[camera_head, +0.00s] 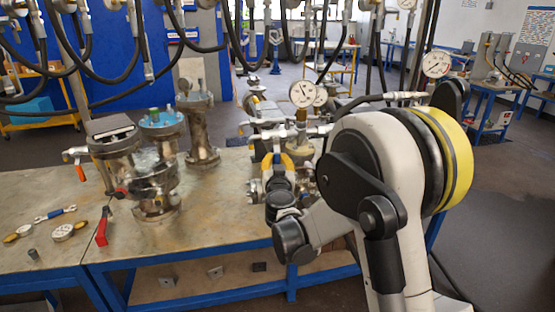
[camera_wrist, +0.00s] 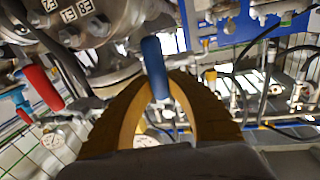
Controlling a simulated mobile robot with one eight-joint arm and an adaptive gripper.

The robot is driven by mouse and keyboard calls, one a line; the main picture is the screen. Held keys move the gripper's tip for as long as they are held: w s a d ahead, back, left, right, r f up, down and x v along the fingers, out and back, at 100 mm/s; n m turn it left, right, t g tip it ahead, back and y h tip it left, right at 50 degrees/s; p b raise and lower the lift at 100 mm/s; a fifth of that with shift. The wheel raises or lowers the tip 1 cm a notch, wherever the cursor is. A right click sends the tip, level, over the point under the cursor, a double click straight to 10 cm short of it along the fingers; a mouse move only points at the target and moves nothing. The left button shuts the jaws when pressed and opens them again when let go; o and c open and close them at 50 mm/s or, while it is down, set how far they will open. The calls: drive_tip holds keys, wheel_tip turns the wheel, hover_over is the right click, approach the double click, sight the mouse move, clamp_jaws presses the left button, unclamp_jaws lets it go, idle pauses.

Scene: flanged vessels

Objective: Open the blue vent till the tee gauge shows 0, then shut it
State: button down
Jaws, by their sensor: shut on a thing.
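In the wrist view the blue vent handle (camera_wrist: 153,68) stands between the two yellow fingers of my gripper (camera_wrist: 157,92). The fingers are shut on its lower part, and its upper part sticks out past them. I cannot tell which is the tee gauge, and the readings are too small to read.
A red handle (camera_wrist: 43,88) is close left of my fingers. A flanged vessel (camera_head: 150,165) stands on the bench (camera_head: 225,220) to the left. A red-handled tool (camera_head: 102,227) and small gauges (camera_head: 63,232) lie at the bench's left. Black hoses (camera_head: 110,80) hang overhead.

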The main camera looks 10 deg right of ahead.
drive_tip(key=a+r+m+g+y+p, duration=0.1)
drive_tip(key=a+r+m+y+p, duration=0.2)
drive_tip(key=m, duration=1.2)
drive_tip(key=shift+a+r+g+p, duration=0.3)
drive_tip(key=shift+a+r+p, duration=0.75)
drive_tip(key=shift+r, duration=0.15)
drive_tip(key=c, duration=1.3)
unclamp_jaws()
drive_tip(key=s, duration=0.4)
drive_tip(key=s+r, duration=0.1)
drive_tip(key=s, duration=0.3)
drive_tip(key=s+r, duration=0.1)
drive_tip(key=s, duration=0.2)
drive_tip(key=shift+s+r, duration=0.25)
drive_tip(key=shift+s, duration=0.15)
